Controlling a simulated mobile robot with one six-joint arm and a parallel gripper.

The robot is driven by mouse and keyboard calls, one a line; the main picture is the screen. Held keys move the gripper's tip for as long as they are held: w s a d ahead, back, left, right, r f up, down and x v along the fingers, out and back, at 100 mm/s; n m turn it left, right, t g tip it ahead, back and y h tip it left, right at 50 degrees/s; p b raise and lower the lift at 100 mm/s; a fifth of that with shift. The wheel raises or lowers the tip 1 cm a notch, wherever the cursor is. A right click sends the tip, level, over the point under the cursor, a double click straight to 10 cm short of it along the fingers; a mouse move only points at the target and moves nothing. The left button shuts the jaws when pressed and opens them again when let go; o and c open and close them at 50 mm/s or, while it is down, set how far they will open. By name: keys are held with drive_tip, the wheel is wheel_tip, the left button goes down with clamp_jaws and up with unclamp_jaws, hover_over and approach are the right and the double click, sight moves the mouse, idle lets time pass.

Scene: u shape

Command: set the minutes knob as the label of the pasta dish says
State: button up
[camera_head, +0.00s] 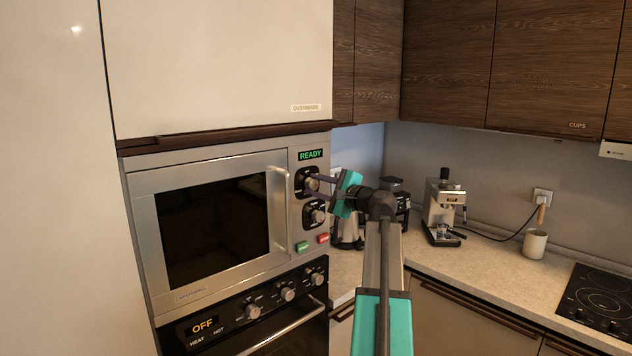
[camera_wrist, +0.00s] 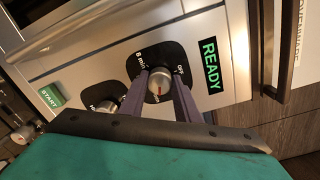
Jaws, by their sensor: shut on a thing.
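The minutes knob (camera_head: 311,184) is the upper of two round metal knobs on the microwave's panel (camera_head: 294,214). My gripper (camera_head: 318,181) reaches it from the right and is shut on it. In the wrist view the two dark fingers (camera_wrist: 159,95) are on either side of the knob (camera_wrist: 159,82). Markings "8 min" and "OFF" show by it. A small red mark is on its face, but I cannot tell exactly which marking it points to. The green display (camera_head: 310,155) reads READY. No pasta dish or its label is in view.
Below the held knob are the lower knob (camera_head: 318,216), a green START button (camera_wrist: 51,96) and a red button (camera_head: 323,238). The microwave's handle (camera_head: 279,210) stands out to the left. The oven (camera_head: 203,327) below reads OFF. A coffee machine (camera_head: 443,208) stands on the counter.

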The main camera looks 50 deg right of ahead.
drive_tip(key=shift+m+p, duration=0.55)
drive_tip(key=shift+m, duration=0.45)
drive_tip(key=o, duration=1)
drive_tip(key=shift+o, duration=0.2)
drive_tip(key=shift+s, duration=0.1)
drive_tip(key=s+b, duration=0.4)
drive_tip(key=s, duration=0.9)
drive_tip(key=shift+s+a+b, duration=0.35)
drive_tip(key=shift+a+b, duration=0.05)
